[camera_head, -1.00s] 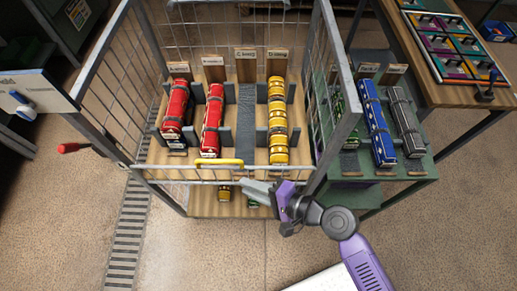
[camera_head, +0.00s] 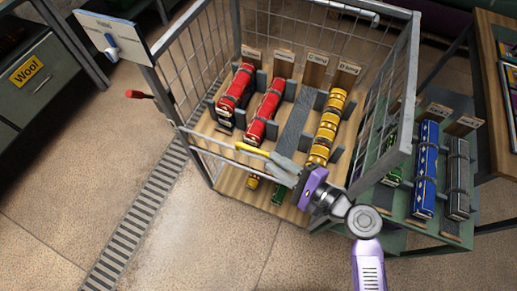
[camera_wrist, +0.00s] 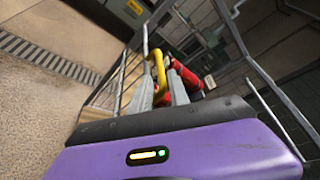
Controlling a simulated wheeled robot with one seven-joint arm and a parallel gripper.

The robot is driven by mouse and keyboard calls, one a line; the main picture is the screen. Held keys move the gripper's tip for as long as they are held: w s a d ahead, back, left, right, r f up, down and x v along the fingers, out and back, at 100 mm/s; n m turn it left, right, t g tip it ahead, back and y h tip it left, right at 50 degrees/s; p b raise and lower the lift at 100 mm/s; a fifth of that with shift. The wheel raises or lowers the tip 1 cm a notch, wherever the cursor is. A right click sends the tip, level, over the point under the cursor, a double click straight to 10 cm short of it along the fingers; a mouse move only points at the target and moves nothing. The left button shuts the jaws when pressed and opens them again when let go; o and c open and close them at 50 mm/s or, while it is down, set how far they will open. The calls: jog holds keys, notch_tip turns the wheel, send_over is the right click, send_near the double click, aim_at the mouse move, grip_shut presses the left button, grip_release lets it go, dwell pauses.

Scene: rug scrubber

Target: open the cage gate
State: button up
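The cage gate (camera_head: 222,154) is the low wire panel across the front of the wire cage. It looks in line with the cage front. Its yellow handle (camera_head: 253,150) sits along the top rail, and it also shows in the wrist view (camera_wrist: 160,68). My gripper (camera_head: 282,162) is at the right end of this handle. In the wrist view, the two grey fingers of my gripper (camera_wrist: 160,86) stand apart, with the handle's near end between them. Whether they touch it is unclear.
Red trains (camera_head: 264,118) and yellow trains (camera_head: 326,128) stand in slots inside the cage. A green rack (camera_head: 391,222) with blue and grey trains stands close at the right. A red-handled lever (camera_head: 138,94) sticks out at left. Floor in front is clear.

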aim_at(258, 151)
jog(key=p+x, duration=0.1)
jog(key=x, duration=0.6)
jog(key=shift+c, duration=0.2)
grip_shut()
jog(key=shift+f, duration=0.1)
dwell(1.1)
